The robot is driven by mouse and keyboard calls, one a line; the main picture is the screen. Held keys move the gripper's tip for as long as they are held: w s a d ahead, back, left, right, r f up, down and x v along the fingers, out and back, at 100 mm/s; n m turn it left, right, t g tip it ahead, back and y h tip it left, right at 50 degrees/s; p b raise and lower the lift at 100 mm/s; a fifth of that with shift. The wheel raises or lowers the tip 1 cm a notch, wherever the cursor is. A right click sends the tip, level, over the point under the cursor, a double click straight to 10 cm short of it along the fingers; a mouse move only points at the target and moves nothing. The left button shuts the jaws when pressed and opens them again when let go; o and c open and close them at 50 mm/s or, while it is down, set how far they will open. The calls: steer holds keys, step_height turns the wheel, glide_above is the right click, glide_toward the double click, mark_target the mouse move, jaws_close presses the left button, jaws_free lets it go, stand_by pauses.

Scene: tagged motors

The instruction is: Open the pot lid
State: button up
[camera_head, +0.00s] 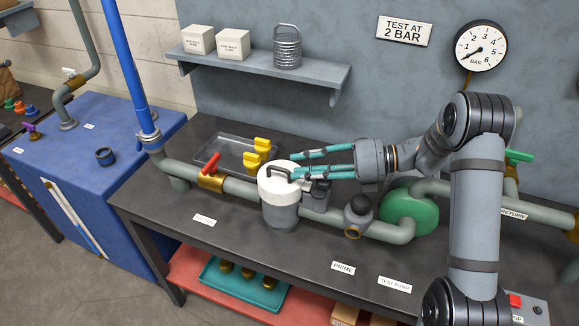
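The pot (281,212) is a grey cylinder set in the pipe run on the dark bench. Its white lid (270,181) sits flat on top and carries a dark arched handle (279,174). My gripper (295,164) comes in from the right, fingers pointing left. The two grey and teal fingers are spread with a visible gap and nothing seen between them. The fingertips are just right of the handle, overlapping the lid's right side in view. I cannot tell whether they touch it.
A red-handled valve (211,163) stands left of the pot. A dark-capped fitting (358,212) and green pump (407,207) are to the right. A shelf (312,82) hangs above. The bench front is mostly clear.

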mark_target(290, 168)
steer(key=shift+x, duration=1.8)
steer(key=shift+c, duration=0.5)
jaws_close()
